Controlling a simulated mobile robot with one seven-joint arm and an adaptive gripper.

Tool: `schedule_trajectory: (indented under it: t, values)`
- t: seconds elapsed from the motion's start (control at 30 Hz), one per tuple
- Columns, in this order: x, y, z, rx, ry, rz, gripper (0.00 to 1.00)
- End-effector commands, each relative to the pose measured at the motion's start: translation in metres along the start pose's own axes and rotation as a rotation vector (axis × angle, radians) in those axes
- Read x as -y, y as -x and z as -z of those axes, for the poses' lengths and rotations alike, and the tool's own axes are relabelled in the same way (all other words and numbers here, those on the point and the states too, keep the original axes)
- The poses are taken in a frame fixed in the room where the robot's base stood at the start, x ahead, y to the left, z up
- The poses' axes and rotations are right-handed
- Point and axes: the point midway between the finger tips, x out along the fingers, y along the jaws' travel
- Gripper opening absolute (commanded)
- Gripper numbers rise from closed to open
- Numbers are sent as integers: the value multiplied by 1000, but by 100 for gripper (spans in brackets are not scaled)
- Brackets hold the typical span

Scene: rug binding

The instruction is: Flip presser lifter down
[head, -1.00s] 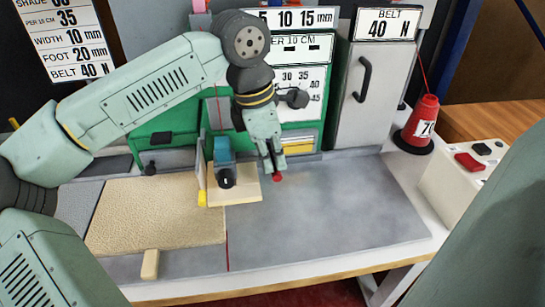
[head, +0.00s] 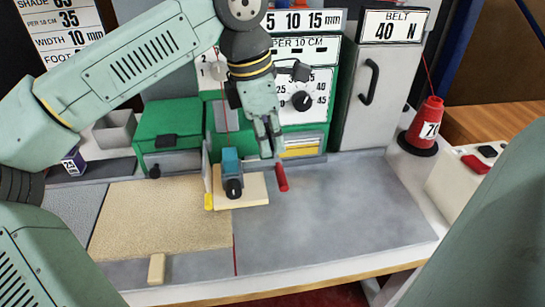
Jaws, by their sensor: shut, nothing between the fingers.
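The presser lifter appears to be the red lever (head: 282,177) at the right of the sewing head, with its lower end pointing down and toward me over the grey table. My gripper (head: 270,153) is shut and empty just above and left of the lever's upper end. I cannot tell whether the fingertips touch it. The teal presser block (head: 231,165) with a black knob stands on a pale plate (head: 255,190) left of the lever. The lever's pivot is hidden behind my gripper.
A beige rug piece (head: 150,215) lies on the left of the table, with a small wooden block (head: 157,268) at its front edge. The green machine with dials (head: 302,101) stands behind. A red thread cone (head: 425,125) stands right. The grey tabletop (head: 350,215) is clear.

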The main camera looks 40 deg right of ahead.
Motion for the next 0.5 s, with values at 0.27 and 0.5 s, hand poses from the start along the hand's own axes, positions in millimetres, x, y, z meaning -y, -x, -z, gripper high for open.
schedule_trajectory:
  t: [0.27, 0.5]
  values:
    - [-1, 52, 0, 1, 0, -4, 0]
    - [0, 65, 0, 2, -1, -1, 0]
